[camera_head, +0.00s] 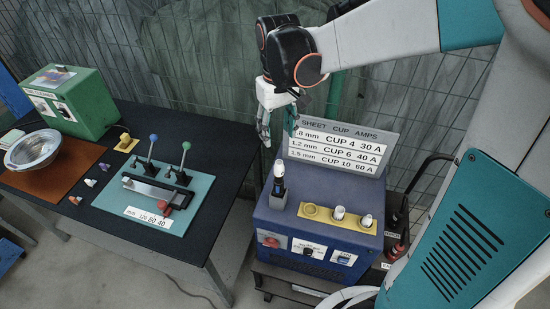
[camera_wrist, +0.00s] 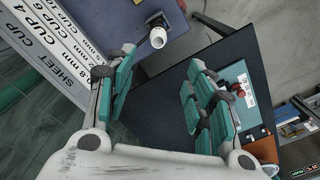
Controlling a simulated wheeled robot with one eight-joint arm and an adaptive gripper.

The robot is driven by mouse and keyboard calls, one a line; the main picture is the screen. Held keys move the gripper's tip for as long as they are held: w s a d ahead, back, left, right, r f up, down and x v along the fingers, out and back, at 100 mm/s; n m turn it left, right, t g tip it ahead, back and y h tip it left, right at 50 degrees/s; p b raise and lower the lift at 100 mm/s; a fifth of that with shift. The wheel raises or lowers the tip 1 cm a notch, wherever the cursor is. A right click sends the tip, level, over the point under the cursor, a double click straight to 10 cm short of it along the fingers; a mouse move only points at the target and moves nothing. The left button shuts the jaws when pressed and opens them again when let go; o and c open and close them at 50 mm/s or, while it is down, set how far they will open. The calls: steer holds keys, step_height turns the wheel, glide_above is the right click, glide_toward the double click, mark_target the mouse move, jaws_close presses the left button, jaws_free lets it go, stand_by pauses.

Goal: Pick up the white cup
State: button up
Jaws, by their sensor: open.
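My gripper (camera_head: 266,132) hangs above the left rear of a blue machine (camera_head: 262,232), its fingers pointing down. In the wrist view its fingers (camera_wrist: 161,68) are spread with nothing between them. A dark torch with a white cup-shaped tip (camera_head: 279,167) stands upright on the machine's top, below my gripper. That white tip (camera_wrist: 157,38) shows beyond the fingers in the wrist view. Two white cup-like pieces (camera_head: 339,212) (camera_head: 366,220) sit on a yellow plate (camera_head: 313,217) on the machine. A small whitish piece (camera_head: 90,182) lies on the dark table. I cannot tell which is the named cup.
A sign (camera_head: 338,147) stands at the machine's back, close to my gripper. The dark table (camera_head: 225,150) at left holds a teal lever board (camera_head: 190,218), a metal bowl (camera_head: 33,149) and a green box (camera_head: 88,112). A gap separates table and machine.

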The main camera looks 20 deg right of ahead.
mark_target(279, 163)
step_height(279, 163, down, 8)
steer(key=shift+r+b, duration=0.1)
steer(key=shift+b, duration=0.4)
steer(key=shift+s+d+f+b, duration=0.1)
steer(key=shift+d+f+b, duration=0.05)
steer(key=shift+f, duration=1.35)
steer(key=shift+s+d+f+b, duration=0.1)
steer(key=shift+f+b, duration=0.05)
steer(key=shift+f, duration=1.3)
steer(key=c, duration=1)
